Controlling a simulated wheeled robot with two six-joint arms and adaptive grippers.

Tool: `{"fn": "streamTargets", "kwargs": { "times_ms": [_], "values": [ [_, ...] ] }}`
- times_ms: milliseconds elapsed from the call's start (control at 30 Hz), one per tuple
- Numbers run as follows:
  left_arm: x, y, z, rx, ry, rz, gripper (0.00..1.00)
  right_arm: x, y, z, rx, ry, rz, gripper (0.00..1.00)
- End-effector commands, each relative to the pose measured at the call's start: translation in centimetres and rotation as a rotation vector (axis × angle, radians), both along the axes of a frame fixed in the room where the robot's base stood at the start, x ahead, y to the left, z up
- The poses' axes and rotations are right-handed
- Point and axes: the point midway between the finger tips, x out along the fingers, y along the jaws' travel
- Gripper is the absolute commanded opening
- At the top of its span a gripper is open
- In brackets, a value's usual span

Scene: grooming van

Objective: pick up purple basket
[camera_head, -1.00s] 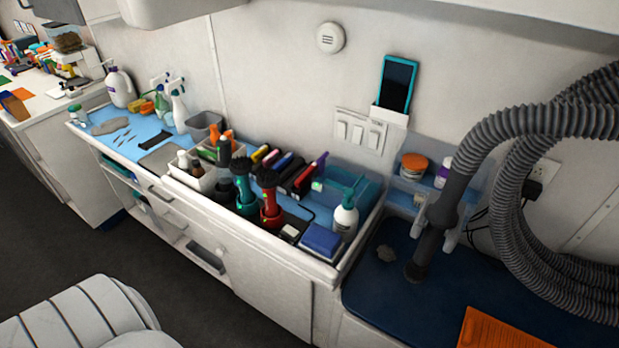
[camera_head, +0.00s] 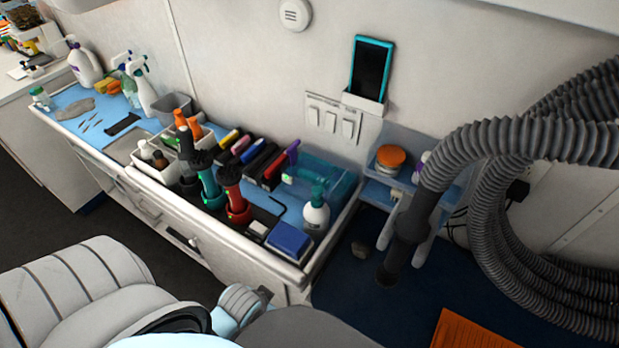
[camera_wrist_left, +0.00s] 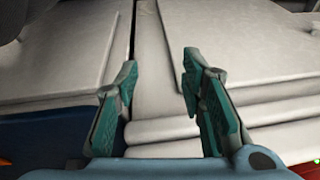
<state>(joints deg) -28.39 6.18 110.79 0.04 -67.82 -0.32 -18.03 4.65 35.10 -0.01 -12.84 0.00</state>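I see no purple basket in either view. My left gripper (camera_wrist_left: 158,78) shows in the left wrist view with its two teal-padded fingers apart and nothing between them. Pale, ribbed surfaces lie beyond its fingertips. My right gripper is not in view. White and pale blue parts at the bottom of the head view appear to be mine, and they hide part of the floor and the counter front.
A counter tray (camera_head: 285,268) holds clippers, bottles and a blue box (camera_head: 289,241). A grey hose (camera_head: 500,140) hangs over a dark blue surface (camera_head: 345,290) with an orange mat (camera_head: 470,330). Dark floor shows at left.

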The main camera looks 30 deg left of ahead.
Motion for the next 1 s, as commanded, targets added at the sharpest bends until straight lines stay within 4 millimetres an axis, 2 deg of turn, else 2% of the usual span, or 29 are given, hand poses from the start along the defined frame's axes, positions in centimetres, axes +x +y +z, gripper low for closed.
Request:
{"fn": "streamTargets", "kwargs": {
  "times_ms": [33, 200, 233, 267, 300, 400, 500, 600, 767, 1000],
  "values": [
    [0.3, -0.2, 2.2, 0.001, -0.016, -0.003, 0.36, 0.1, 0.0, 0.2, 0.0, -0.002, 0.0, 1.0],
    [0.2, -0.6, 9.8, 0.009, -0.062, -0.011, 0.36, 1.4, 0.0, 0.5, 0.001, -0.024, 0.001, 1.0],
    [0.7, 0.1, 11.4, 0.032, -0.097, -0.008, 0.36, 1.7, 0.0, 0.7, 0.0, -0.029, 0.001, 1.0],
    [2.0, 1.5, 12.4, 0.078, -0.155, -0.001, 0.36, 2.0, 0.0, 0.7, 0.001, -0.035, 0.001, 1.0],
    [4.0, 3.3, 12.9, 0.133, -0.232, 0.008, 0.36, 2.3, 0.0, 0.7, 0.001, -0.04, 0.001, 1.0],
    [8.9, 7.3, 14.2, 0.248, -0.419, 0.0, 0.36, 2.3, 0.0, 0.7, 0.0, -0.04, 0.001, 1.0],
    [13.0, 10.2, 16.1, 0.335, -0.589, -0.046, 0.36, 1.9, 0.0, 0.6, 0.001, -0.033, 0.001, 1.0],
    [16.4, 12.1, 18.2, 0.399, -0.735, -0.122, 0.36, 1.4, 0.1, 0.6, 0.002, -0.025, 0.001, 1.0],
    [19.8, 13.4, 20.3, 0.441, -0.875, -0.23, 0.36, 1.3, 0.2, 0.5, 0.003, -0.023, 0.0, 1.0],
    [25.3, 14.7, 18.9, 0.441, -0.893, -0.24, 0.36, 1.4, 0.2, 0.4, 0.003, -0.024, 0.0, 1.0]
  ]
}}
